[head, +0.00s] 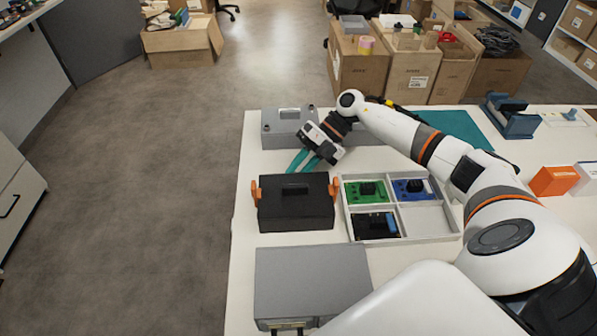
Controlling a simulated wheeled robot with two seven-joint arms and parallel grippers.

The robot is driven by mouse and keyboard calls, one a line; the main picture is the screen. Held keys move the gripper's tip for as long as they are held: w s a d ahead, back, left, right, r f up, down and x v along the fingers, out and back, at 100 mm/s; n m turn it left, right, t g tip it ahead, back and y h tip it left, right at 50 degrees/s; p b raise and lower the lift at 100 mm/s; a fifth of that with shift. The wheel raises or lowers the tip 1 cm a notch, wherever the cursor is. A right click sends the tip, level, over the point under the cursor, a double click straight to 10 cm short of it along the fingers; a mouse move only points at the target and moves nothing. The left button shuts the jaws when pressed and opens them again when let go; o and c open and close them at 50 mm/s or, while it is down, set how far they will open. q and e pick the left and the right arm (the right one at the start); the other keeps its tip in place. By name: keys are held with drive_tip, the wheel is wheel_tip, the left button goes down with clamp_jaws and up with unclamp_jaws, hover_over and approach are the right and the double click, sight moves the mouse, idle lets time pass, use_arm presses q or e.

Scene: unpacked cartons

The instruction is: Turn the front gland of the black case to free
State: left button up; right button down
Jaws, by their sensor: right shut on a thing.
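The black case (296,211) stands on the white table with a dark handle on its lid. An orange clip is on its left side (255,191) and another on its right side (335,188). My right gripper (298,169) has teal fingers pointing down at the far edge of the black case. They are shut with a small gap, on a part at the far wall that I take for the gland. The gland itself is hidden behind the case and fingers, so its turn cannot be read. My left gripper is out of view.
A grey case (272,138) stands behind the gripper, and another grey case (310,282) is nearest. A divided tray (426,219) with green, blue and black parts sits close to the right. My right arm spans the table's right part. Floor at left is clear.

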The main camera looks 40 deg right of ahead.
drive_tip(key=shift+y, duration=0.3)
drive_tip(key=c, duration=1.2)
unclamp_jaws()
